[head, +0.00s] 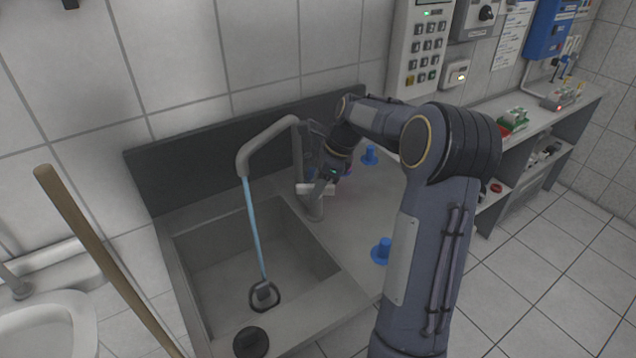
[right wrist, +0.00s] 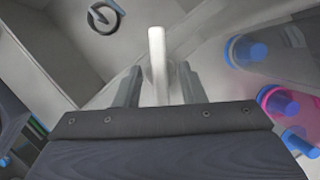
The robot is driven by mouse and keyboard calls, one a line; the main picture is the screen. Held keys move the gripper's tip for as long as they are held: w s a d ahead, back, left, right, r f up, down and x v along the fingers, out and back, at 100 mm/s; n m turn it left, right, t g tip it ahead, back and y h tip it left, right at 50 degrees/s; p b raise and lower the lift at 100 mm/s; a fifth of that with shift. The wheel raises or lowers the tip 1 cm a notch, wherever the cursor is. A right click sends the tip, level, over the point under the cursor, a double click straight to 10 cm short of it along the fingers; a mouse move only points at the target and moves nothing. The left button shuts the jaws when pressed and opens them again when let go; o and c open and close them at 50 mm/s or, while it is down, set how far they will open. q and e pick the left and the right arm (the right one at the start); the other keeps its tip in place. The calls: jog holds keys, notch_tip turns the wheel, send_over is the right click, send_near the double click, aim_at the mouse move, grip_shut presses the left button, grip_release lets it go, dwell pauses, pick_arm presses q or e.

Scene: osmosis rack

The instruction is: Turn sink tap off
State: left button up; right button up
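The grey sink tap (head: 268,137) arches over the sink basin (head: 215,235). A blue stream of water (head: 253,225) runs from its spout down to the drain. My right gripper (head: 322,187) is at the tap's base, by a small pale lever (head: 303,189). In the right wrist view, the pale lever (right wrist: 157,60) stands upright between the two fingers of my right gripper (right wrist: 160,80). The fingers are apart, one on each side of the lever, with a gap visible at the left; contact at the right is unclear. My left gripper is not in view.
Blue-capped flasks (head: 382,250) stand on the counter right of the sink; a pink one (right wrist: 278,102) is close to my right gripper. A wooden pole (head: 105,262) leans at the left, before a white washbasin (head: 50,325). A wall keypad (head: 425,50) is behind my right arm.

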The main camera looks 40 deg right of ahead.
jog(key=c, duration=0.6)
jog(key=n+p, duration=0.2)
jog(key=p, duration=0.1)
jog(key=shift+w+r+n+g+y, duration=0.1)
jog(key=shift+r+n+g+y, duration=0.15)
jog(key=shift+n+g+y, duration=0.05)
jog(key=n+g+p, duration=0.1)
jog(key=n+p, duration=0.1)
jog(key=p, duration=0.1)
jog(key=shift+d+f+n, duration=0.1)
jog(key=shift+n, duration=0.2)
jog(key=shift+w+f+n+g+y+p, duration=0.1)
jog(key=shift+n+g+y+p, duration=0.3)
jog(key=shift+n, duration=0.4)
jog(key=o, duration=0.6)
